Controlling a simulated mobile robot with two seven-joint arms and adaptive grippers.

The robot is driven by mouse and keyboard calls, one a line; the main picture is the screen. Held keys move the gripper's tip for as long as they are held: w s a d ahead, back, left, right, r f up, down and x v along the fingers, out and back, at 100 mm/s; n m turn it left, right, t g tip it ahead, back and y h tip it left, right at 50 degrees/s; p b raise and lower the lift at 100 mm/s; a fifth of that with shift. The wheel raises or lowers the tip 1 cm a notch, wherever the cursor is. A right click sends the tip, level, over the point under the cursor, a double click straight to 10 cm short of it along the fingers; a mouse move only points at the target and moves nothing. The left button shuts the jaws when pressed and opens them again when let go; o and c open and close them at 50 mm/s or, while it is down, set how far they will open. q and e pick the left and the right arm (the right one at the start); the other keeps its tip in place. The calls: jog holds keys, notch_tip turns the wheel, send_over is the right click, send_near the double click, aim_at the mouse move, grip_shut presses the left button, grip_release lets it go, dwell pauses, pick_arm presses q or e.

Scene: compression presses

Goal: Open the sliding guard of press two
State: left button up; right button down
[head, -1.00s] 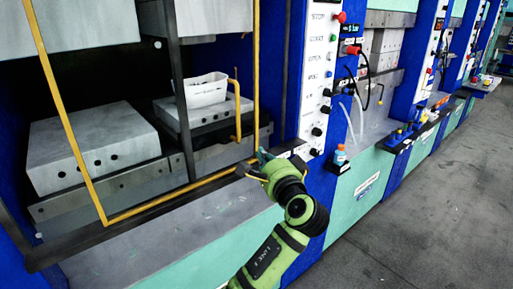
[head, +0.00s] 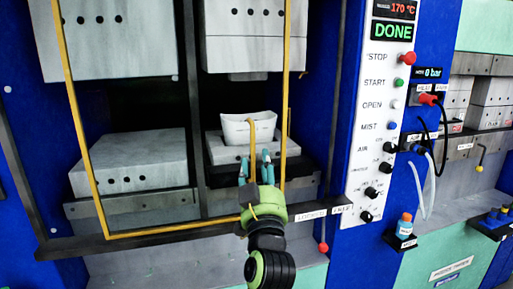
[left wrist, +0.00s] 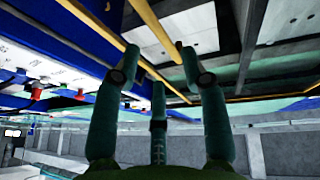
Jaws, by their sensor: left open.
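The sliding guard (head: 85,135) is a yellow frame across the front of the near press, in front of its plates. A yellow handle (head: 251,137) shows near its right upright. My left gripper (head: 254,163) is open at the lower right of the guard, with its fingers pointing up beside the handle. In the left wrist view, the teal fingers (left wrist: 157,52) are spread. A yellow bar (left wrist: 150,28) crosses between their tips in the picture; I cannot tell whether it lies between them in depth. No number marks this press as two. My right gripper is not in view.
A control panel (head: 381,110) with buttons and a green DONE display stands right of the guard. A white bin (head: 236,130) sits on the lower right plate. A small bottle (head: 405,226) and cables are farther right. A ledge (head: 150,262) runs below the guard.

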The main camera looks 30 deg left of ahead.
aim_at(254, 149)
pick_arm(q)
jog(key=p+x, duration=0.1)
jog(key=x, duration=0.2)
jog(key=p+x, duration=0.1)
jog(key=x, duration=0.1)
jog(key=shift+s+a+r+p, duration=0.1)
jog(key=shift+a+r+p, duration=0.1)
jog(key=shift+a+p, duration=0.15)
jog(key=shift+w+a, duration=0.15)
jog(key=shift+w, duration=0.15)
jog(key=shift+w+a, duration=0.1)
jog(key=shift+w, duration=0.1)
grip_shut()
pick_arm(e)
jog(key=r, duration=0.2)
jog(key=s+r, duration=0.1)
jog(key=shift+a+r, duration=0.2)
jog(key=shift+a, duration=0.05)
